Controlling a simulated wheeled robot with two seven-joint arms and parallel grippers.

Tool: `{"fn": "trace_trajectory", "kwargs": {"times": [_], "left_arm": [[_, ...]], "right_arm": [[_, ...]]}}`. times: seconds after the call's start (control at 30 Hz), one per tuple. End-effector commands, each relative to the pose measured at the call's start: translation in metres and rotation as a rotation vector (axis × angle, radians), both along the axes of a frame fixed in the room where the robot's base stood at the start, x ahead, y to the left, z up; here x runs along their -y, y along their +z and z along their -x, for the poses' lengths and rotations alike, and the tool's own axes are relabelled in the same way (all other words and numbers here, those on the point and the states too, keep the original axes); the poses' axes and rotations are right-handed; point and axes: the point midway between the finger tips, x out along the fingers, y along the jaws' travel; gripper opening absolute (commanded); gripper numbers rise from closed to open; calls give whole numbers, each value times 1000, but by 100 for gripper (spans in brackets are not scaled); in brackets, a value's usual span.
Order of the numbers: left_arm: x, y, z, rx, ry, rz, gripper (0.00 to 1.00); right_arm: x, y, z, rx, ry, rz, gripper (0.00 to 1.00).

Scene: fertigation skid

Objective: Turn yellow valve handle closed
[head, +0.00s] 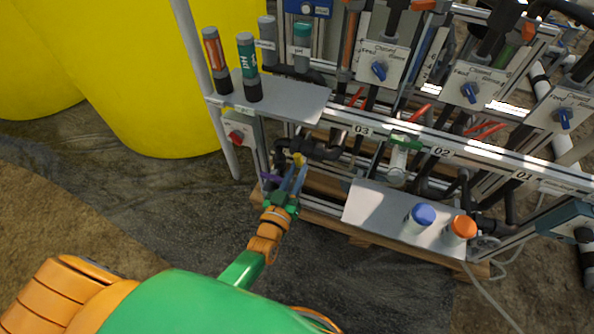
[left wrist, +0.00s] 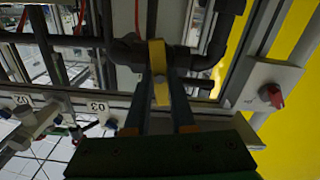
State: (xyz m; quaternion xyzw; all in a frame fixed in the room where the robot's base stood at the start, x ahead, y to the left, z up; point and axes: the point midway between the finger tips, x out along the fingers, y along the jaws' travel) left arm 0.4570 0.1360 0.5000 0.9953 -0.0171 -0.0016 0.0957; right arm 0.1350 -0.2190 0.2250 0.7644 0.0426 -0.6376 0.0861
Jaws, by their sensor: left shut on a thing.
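The yellow valve handle (head: 299,159) is on the dark pipework at the lower left of the skid, below the left shelf. In the left wrist view the yellow handle (left wrist: 157,54) stands upright in the middle, in front of a black horizontal pipe. My left gripper (head: 298,170) reaches it from below and is shut on it. In the wrist view, the two fingers of my left gripper (left wrist: 159,80) lie on either side of the handle, which hides part of its lower end. My right gripper is not in view.
A red knob on a grey box (head: 236,135) is left of the gripper. Bottles stand on the left shelf (head: 280,101) above it. The right shelf (head: 365,205) holds a blue-capped and an orange-capped container. Large yellow tanks (head: 150,80) stand at left; the floor in front is clear.

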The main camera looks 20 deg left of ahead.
Motion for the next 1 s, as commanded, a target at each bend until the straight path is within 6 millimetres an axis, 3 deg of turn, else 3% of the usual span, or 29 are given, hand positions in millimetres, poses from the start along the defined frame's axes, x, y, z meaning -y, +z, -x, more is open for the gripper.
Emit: {"fn": "trace_trajectory", "kwargs": {"times": [0.4, 0.97, 1.0], "left_arm": [[0, -1, 0, 3, -1, -180, 0], [0, -1, 0, 4, -1, -210, 0], [0, -1, 0, 4, -1, -210, 25]], "right_arm": [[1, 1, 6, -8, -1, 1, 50], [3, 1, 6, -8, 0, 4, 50], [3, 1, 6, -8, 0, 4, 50]]}}
